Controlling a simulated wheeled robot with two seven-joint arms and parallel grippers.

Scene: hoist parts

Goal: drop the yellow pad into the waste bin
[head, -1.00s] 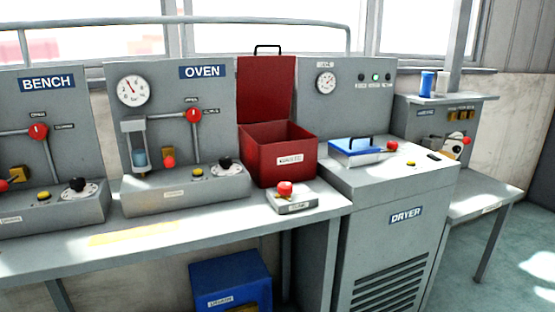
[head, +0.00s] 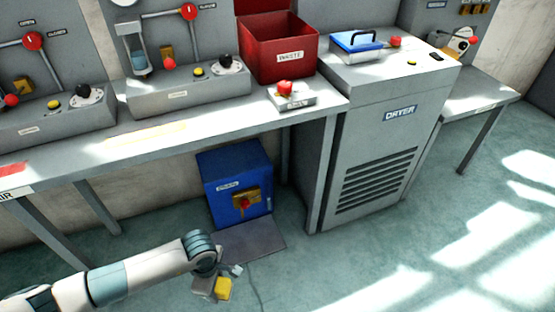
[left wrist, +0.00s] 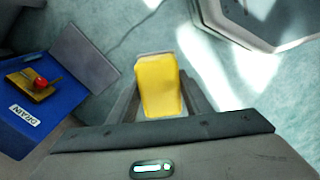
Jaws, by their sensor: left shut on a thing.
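The yellow pad (head: 223,288) is in my left gripper (head: 220,282), low in front of the bench and well below its top. In the left wrist view the yellow pad (left wrist: 158,86) sits between the two fingers, which are shut on it. The waste bin (head: 278,50) is a red open box with a white WASTE label, standing on the bench top. Its raised red lid shows behind it, cut by the picture's top edge. The bin's inside is partly visible and looks empty. My right gripper is in neither view.
A small box with a red button (head: 291,96) stands on the bench before the bin. The grey dryer (head: 385,130) is right of it, with a blue lid (head: 357,43) on top. A blue drain box (head: 236,185) stands under the bench. Open floor lies right.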

